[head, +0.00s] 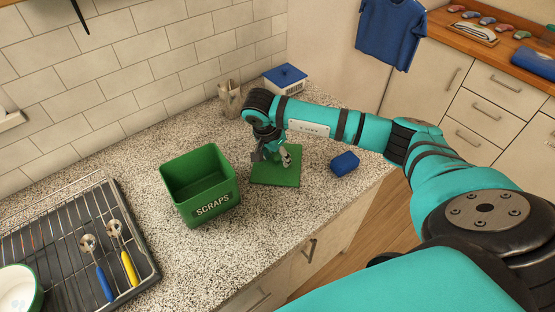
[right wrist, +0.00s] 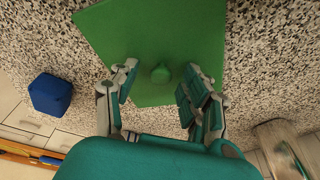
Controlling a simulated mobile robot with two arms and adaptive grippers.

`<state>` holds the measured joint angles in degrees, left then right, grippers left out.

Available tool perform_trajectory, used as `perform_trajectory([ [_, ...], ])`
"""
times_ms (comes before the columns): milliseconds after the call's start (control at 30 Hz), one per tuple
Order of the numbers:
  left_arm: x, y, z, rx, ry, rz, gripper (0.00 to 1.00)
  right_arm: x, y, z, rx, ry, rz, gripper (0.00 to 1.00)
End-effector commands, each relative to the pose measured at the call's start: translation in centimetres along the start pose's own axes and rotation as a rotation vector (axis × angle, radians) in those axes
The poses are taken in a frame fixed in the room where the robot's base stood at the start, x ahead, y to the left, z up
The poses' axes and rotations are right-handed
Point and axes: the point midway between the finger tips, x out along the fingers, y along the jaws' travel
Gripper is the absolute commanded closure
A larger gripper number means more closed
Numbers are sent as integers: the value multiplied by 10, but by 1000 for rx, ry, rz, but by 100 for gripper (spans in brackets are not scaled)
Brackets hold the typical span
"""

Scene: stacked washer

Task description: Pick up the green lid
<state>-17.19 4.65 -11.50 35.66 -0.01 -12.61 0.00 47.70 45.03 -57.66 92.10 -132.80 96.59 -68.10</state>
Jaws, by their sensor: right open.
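The green lid (head: 276,177) is a flat green square lying on the speckled counter, to the right of the green scraps bin (head: 203,187). In the right wrist view the lid (right wrist: 178,30) has a small round knob (right wrist: 161,74). My right gripper (head: 279,156) is over the lid and hides part of it in the head view. In the right wrist view its two fingers (right wrist: 157,80) are apart, one on each side of the knob, with nothing held. Whether they touch the lid I cannot tell. My left gripper is not in view.
A blue block (head: 344,163) lies right of the lid, near the counter edge. A blue-topped white box (head: 285,80) and a holder (head: 230,99) stand behind my right arm. A dish rack (head: 72,245) with two spoons is at the left.

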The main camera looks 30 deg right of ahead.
Motion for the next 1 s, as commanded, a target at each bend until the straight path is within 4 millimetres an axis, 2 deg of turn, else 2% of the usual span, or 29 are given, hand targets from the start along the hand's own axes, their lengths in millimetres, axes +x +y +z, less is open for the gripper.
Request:
perform_trajectory([
  [133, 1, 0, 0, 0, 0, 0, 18, 0, 0, 0, -1, 0, -1, 53],
  [167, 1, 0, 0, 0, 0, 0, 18, 0, 0, 0, -1, 0, -1, 55],
  [500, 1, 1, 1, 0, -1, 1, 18, 0, 0, 0, -1, -1, -1, 100],
  [833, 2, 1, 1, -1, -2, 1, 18, -2, -1, 0, 0, 0, -2, 100],
  [1000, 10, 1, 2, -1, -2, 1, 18, -21, -2, -6, 0, 1, -6, 100],
])
